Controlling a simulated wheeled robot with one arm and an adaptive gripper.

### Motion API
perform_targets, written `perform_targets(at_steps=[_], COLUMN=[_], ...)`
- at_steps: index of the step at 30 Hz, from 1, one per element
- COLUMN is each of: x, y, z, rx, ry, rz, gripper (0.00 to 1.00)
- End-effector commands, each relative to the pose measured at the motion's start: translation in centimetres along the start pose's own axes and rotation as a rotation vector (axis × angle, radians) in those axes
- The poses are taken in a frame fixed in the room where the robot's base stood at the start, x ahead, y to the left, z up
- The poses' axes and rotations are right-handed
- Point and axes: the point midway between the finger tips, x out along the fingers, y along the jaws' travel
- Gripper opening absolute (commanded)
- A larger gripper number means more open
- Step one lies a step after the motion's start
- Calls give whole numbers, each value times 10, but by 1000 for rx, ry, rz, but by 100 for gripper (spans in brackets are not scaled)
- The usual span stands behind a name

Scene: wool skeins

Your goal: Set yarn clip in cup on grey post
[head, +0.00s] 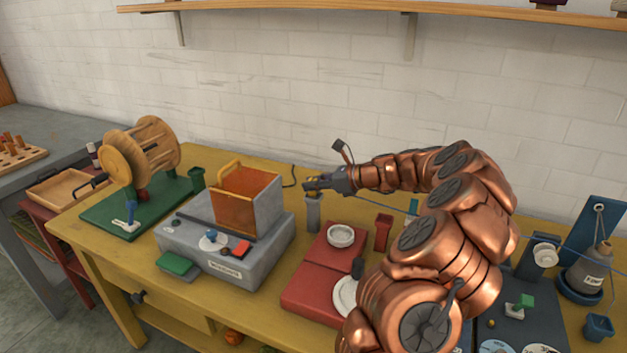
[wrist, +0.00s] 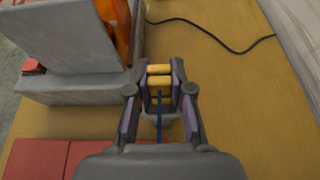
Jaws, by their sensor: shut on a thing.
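The yellow yarn clip (head: 314,183) is between the fingers of my gripper (head: 312,184), directly over the grey post (head: 313,214) on the yellow table. In the wrist view the yellow clip (wrist: 159,81) lies between the fingertips, with a dark blue strand hanging toward me from it. My gripper (wrist: 160,92) is shut on the clip. Grey material shows around and below the clip there; I cannot tell whether the clip sits inside the post's cup or just above it. The cup is largely hidden by the fingers.
The grey machine with an orange-faced box (head: 247,196) stands close left of the post. A red base (head: 318,270) with a white bowl (head: 341,236) is in front, and a red post (head: 383,232) is to the right. A black cable (wrist: 215,38) lies behind.

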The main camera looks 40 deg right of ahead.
Motion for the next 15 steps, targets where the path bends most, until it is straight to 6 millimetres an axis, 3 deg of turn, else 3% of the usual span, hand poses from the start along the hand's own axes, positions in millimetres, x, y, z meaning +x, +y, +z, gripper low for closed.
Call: perform_targets(at_steps=[11,12,15], x=[2,2,2], y=[0,0,0], z=[-5,-5,-5], rx=[-1,-1,-1], ry=[0,0,0], rz=[1,1,1], gripper=[2,22,32])
